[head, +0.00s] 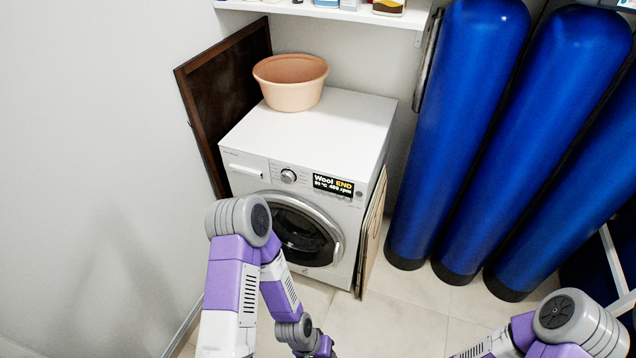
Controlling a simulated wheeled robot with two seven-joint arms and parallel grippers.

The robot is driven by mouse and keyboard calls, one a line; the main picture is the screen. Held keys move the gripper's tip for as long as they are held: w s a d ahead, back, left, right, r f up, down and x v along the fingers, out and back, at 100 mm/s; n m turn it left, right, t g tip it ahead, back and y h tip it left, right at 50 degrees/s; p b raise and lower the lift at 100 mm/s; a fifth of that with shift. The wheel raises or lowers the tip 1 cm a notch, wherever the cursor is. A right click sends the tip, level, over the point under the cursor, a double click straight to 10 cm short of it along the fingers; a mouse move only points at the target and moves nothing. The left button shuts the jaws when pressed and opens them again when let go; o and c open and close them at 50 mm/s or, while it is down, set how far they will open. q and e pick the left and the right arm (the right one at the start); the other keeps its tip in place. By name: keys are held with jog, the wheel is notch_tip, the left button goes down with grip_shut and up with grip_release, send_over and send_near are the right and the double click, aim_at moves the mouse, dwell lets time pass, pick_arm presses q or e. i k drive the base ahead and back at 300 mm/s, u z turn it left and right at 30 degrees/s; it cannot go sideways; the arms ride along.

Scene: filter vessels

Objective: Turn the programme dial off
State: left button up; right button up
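The programme dial (288,176) is a small round silver knob on the front panel of the white washing machine (335,118). It sits left of a black display (333,186) that reads "Wool END" with a temperature and "400 rpm". The dial's pointer is too small to read. My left arm comes up from the bottom and bends down in front of the machine, below the dial and apart from it. Its gripper is at or beyond the bottom edge and its fingers do not show. My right arm is at the bottom right, with its gripper out of the frame.
A peach basin (290,88) stands on the machine. A dark framed board (222,95) leans behind its left side, and a thin panel (372,235) leans at its right. Several blue vessels (460,120) stand to the right. A white shelf (340,14) hangs above. Tiled floor (400,310) lies in front.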

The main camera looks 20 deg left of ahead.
aim_at(288, 177)
jog(key=u, duration=0.4)
jog(key=k, duration=0.5)
jog(key=u, duration=1.5)
jog(key=i, duration=0.9)
jog(key=z, duration=0.25)
